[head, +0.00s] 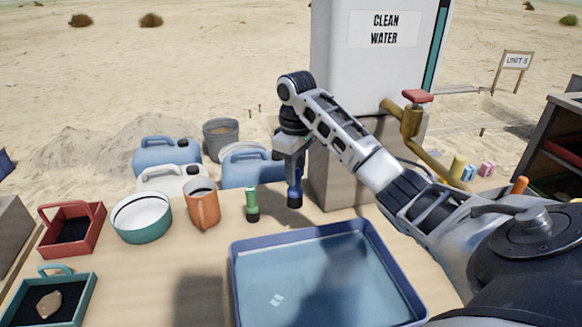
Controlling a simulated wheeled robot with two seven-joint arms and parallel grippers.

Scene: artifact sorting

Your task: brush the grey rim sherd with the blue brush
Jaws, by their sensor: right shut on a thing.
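My right gripper (292,150) is shut on the blue brush (294,183), which hangs upright with its dark end down, above the table behind the blue-rimmed basin. A tan-brown sherd (47,303) lies in the teal tray (85,292) at the lower left. A small pale shape (277,299) shows in the basin; I cannot tell whether it is a sherd or a reflection. I cannot pick out a clearly grey rim sherd. My left gripper is not in view.
The blue-rimmed basin (234,270) holds water. A green brush (252,203) stands by an orange mug (204,206), a teal-and-white bowl (142,222) and a red tray (98,215). Jerrycans (166,155) stand behind. The clean water tank (345,75) with its tap (411,118) stands behind my right arm.

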